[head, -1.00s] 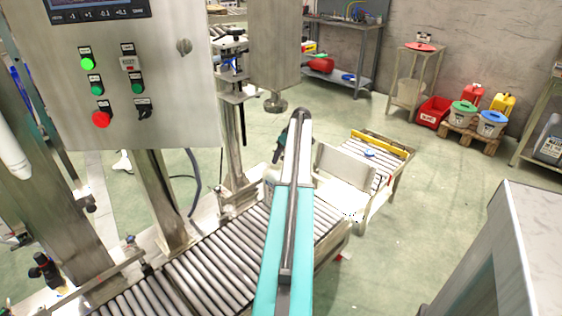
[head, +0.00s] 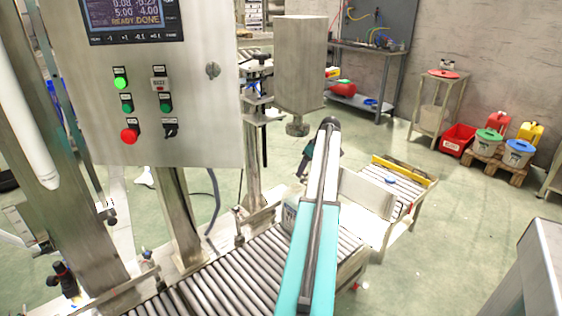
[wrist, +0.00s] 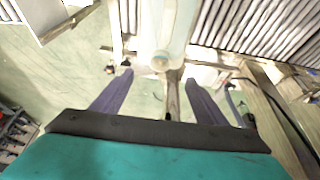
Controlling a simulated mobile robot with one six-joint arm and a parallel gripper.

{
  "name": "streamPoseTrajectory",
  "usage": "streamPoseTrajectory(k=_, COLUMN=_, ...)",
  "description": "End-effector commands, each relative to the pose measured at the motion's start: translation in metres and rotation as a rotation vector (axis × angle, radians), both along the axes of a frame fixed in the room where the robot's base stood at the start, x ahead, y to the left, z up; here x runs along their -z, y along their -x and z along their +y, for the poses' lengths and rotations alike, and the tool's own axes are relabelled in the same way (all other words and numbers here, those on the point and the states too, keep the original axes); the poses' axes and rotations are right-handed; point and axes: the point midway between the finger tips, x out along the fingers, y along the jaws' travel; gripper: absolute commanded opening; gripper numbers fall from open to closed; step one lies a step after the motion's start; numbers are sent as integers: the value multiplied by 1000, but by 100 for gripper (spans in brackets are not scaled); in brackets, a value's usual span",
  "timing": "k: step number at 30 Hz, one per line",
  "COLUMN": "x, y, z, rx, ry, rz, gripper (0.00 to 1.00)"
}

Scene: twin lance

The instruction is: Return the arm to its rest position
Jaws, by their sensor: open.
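My arm (head: 312,230), teal and white with a dark strip, reaches up from the bottom of the head view over the roller conveyor. Its upper end stands below and right of a steel box-shaped housing. In the wrist view my gripper (wrist: 158,78) has its two purple-grey fingers spread apart, with nothing held between them. In the head view the fingers are mostly hidden behind the arm.
The roller conveyor (head: 215,275) runs beneath my arm. A steel control panel (head: 150,90) with lit buttons stands at left, and the steel housing (head: 298,62) hangs near the arm's end. A roller cart (head: 400,200) is to the right. Green floor (head: 440,235) is open beyond it.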

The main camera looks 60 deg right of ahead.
Motion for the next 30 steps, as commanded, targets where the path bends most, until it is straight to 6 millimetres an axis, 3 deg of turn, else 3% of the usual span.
streamPoseTrajectory(k=7, x=0, y=0, z=0, rx=0, ry=0, rz=0, gripper=67)
streamPoseTrajectory(k=13, x=15, y=-32, z=33, rx=-17, ry=-18, rz=11, gripper=67)
streamPoseTrajectory(k=17, x=33, y=-66, z=72, rx=-31, ry=-39, rz=25, gripper=67)
streamPoseTrajectory(k=24, x=68, y=-130, z=159, rx=-61, ry=-78, rz=61, gripper=67)
streamPoseTrajectory(k=30, x=95, y=-171, z=235, rx=-86, ry=-104, rz=95, gripper=67)
